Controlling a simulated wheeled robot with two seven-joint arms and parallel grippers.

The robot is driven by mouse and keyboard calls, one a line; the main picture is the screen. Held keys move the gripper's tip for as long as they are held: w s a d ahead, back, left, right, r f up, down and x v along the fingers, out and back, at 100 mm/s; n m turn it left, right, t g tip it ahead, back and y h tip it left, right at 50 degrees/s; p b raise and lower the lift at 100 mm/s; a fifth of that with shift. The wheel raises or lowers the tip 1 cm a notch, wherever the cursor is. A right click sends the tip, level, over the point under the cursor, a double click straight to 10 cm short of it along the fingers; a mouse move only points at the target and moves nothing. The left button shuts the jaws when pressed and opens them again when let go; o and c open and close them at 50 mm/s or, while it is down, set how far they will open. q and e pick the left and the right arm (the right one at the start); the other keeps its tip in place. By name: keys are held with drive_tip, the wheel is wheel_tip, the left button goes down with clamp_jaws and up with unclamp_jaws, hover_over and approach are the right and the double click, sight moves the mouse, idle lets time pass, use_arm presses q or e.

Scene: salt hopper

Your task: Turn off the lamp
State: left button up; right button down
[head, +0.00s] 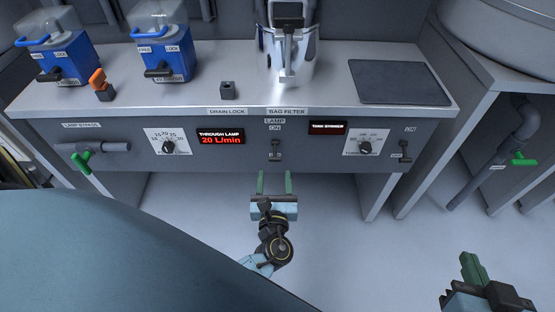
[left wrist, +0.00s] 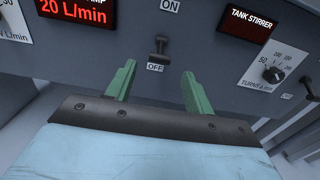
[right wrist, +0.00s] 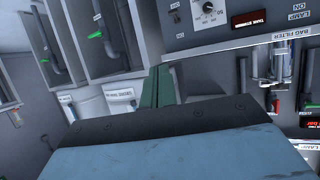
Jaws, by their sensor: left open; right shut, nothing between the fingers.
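The lamp switch (head: 275,150) is a small dark toggle on the grey front panel, between an ON label above and an OFF label below. In the left wrist view the lamp switch (left wrist: 160,45) has its knob at the upper end, seemingly towards ON. My left gripper (head: 274,183) is open and empty, just below and in front of the switch, its green fingers pointing at the panel. In the left wrist view the fingertips sit either side of the OFF label (left wrist: 155,68), apart from the switch. My right gripper (head: 470,266) is shut and empty, low at the right.
A red display (head: 220,138) reads 20 L/min, left of the switch. A tank stirrer display (head: 327,128), a dial (head: 366,147) and another toggle (head: 405,150) lie to its right. A green-handled valve (head: 82,160) is at far left. The floor before the panel is clear.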

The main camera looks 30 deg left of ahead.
sight(275, 161)
use_arm(q)
drive_tip(key=b+x, duration=0.1)
drive_tip(key=x, duration=0.5)
drive_tip(key=shift+w, duration=0.2)
drive_tip(key=shift+w+a, duration=0.35)
drive_tip(key=shift+w, duration=0.1)
use_arm(e)
wheel_tip(275, 161, up, 7)
drive_tip(key=w+a+t+y, duration=0.1)
drive_tip(key=a+t, duration=0.1)
drive_tip(key=t, duration=0.2)
drive_tip(key=shift+w+t+y, duration=0.35)
drive_tip(key=shift+t+y, duration=0.05)
use_arm(q)
drive_tip(key=shift+c, duration=0.3)
